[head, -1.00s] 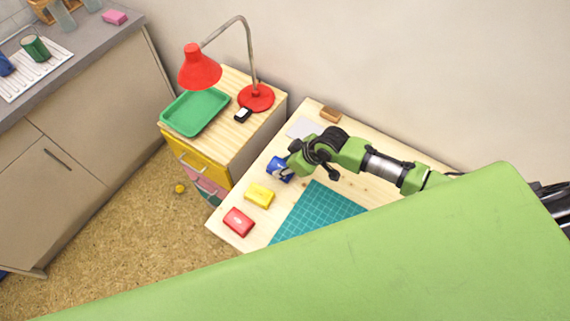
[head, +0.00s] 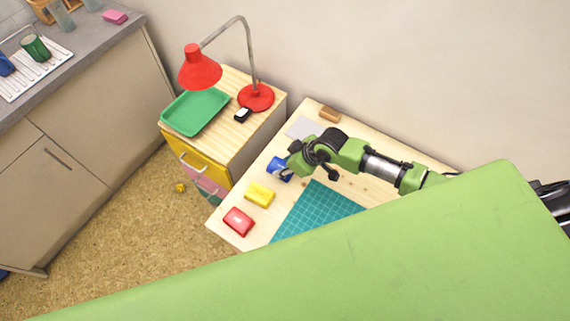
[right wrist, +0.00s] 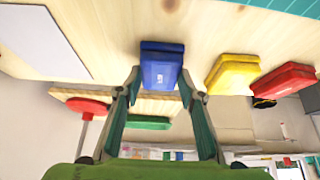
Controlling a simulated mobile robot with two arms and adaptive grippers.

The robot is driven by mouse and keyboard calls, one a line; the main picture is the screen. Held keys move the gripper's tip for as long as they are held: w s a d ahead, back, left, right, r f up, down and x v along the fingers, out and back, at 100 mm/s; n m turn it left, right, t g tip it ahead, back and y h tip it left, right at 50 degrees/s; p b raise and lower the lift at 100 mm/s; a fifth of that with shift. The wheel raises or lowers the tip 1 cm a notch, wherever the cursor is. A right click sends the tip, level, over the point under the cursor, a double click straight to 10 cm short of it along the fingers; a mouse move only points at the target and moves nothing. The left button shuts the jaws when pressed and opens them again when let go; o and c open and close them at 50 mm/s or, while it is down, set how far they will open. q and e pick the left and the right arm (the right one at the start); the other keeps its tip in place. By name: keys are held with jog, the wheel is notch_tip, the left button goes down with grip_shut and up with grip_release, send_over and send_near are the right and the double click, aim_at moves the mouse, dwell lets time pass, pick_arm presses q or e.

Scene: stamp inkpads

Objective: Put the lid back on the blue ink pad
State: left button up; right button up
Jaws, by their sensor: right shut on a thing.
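The blue ink pad (head: 276,170) is on the light wood table, partly covered by my right gripper (head: 294,163) in the head view. In the right wrist view, my right gripper (right wrist: 161,86) has its fingers at both sides of the blue lid (right wrist: 160,73), which bears a small white label, and is shut on it. The lid is at or against the blue pad's body (right wrist: 162,46); I cannot tell whether it is fully seated. My left gripper is not in view.
A yellow pad (head: 259,195) and a red pad (head: 239,221) lie in a row toward the front. A teal cutting mat (head: 318,212) is to the right. A grey sheet (head: 303,128) and a brown block (head: 330,114) lie behind. A drawer unit with a green tray (head: 195,132) and red lamp (head: 256,97) stands left.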

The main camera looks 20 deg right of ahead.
dwell(0.3)
jog(key=o, duration=1.3)
jog(key=shift+o, duration=0.2)
jog(key=shift+r+p, duration=3.5)
jog(key=shift+p, duration=0.1)
jog(key=shift+c, duration=0.4)
grip_shut()
